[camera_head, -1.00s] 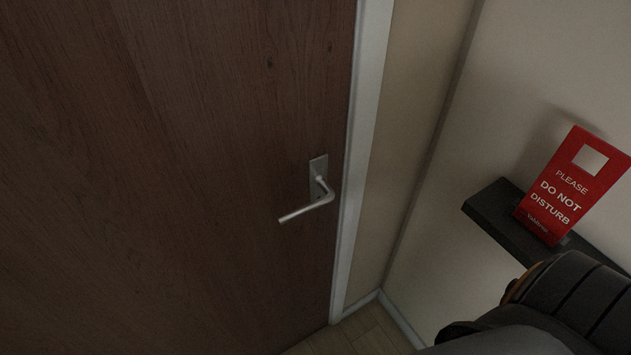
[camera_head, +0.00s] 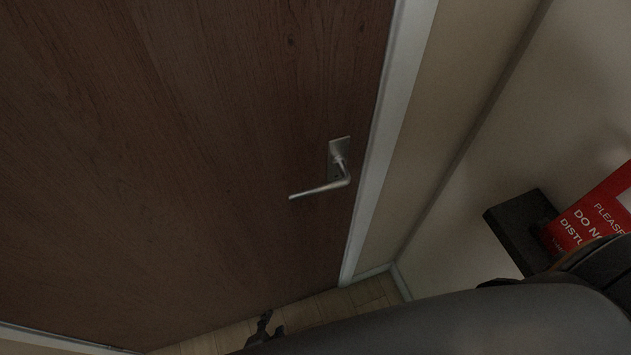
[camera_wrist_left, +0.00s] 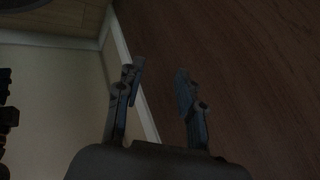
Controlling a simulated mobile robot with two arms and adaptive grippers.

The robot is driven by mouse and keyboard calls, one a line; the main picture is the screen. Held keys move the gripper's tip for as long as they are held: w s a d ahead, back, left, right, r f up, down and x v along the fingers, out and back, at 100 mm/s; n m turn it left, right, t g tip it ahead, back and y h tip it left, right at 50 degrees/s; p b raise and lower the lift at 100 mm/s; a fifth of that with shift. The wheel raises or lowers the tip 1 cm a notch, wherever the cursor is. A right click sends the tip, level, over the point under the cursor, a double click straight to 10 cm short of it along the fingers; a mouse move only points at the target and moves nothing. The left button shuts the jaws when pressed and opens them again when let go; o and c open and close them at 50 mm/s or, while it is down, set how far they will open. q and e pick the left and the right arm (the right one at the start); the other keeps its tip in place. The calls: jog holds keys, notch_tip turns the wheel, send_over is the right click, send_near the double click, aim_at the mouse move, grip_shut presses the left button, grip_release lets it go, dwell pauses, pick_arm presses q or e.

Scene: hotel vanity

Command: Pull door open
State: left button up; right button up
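The dark brown wooden door (camera_head: 190,130) fills the left of the head view and appears closed against its white frame (camera_head: 385,140). Its silver lever handle (camera_head: 325,188) sits near the right edge, with the lever pointing left. My left gripper (camera_head: 264,328) shows only as a small dark part low in the head view, below the handle and apart from it. In the left wrist view, its two fingers (camera_wrist_left: 157,85) are spread with nothing between them, and the door (camera_wrist_left: 250,70) is behind. The handle does not show there. My right gripper is not in view.
A dark shelf (camera_head: 520,225) on the right wall holds a red "do not disturb" sign (camera_head: 590,218). Wooden floor (camera_head: 325,305) shows below the door. My grey arm link crosses the lower right of the head view.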

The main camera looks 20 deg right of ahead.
pick_arm(q)
jog(key=w+d+r+m+t+h+p, duration=0.1)
jog(key=d+r+m, duration=0.15)
jog(key=r, duration=0.55)
jog(key=w+d+r+m+t+h, duration=0.1)
jog(key=d+r, duration=0.3)
jog(key=r, duration=0.3)
jog(key=m+t+h+p, duration=0.2)
jog(key=t, duration=0.3)
send_near(312, 195)
jog(key=shift+g, duration=0.3)
jog(key=p+x, duration=0.1)
jog(key=x, duration=0.4)
jog(key=p+x, duration=0.2)
jog(key=x, duration=0.3)
jog(key=shift+w+d+r, duration=0.15)
jog(key=shift+w, duration=0.3)
grip_shut()
